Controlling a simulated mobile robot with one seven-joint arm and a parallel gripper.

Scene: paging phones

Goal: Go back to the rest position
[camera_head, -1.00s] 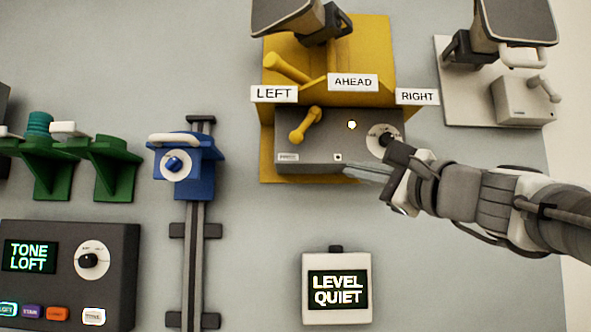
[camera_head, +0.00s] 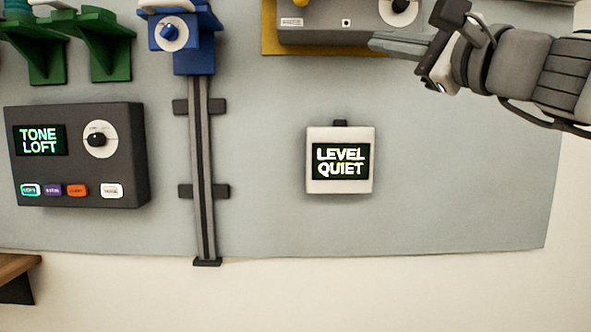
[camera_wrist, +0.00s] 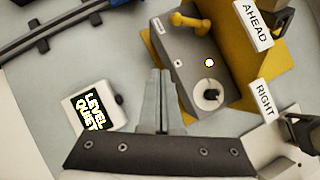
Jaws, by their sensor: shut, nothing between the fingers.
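My gripper (camera_head: 374,44) is at the top right of the head view, in front of the lower edge of the grey box (camera_head: 335,23) on the yellow mount. In the wrist view my gripper (camera_wrist: 161,74) has its fingers together and empty. The grey box (camera_wrist: 192,75) there bears a yellow lever (camera_wrist: 190,20), a lit round button (camera_wrist: 209,62) and a white dial with a dark knob (camera_wrist: 210,95). I cannot tell whether the fingertips touch the box; they look apart from it. The arm enters from the right.
A white display reading LEVEL QUIET (camera_head: 339,183) hangs below my gripper. A dark console reading TONE LOFT (camera_head: 70,196), a blue slider block (camera_head: 185,64) on a vertical rail and green brackets (camera_head: 110,50) are to the left. The panel (camera_head: 460,200) at lower right is bare.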

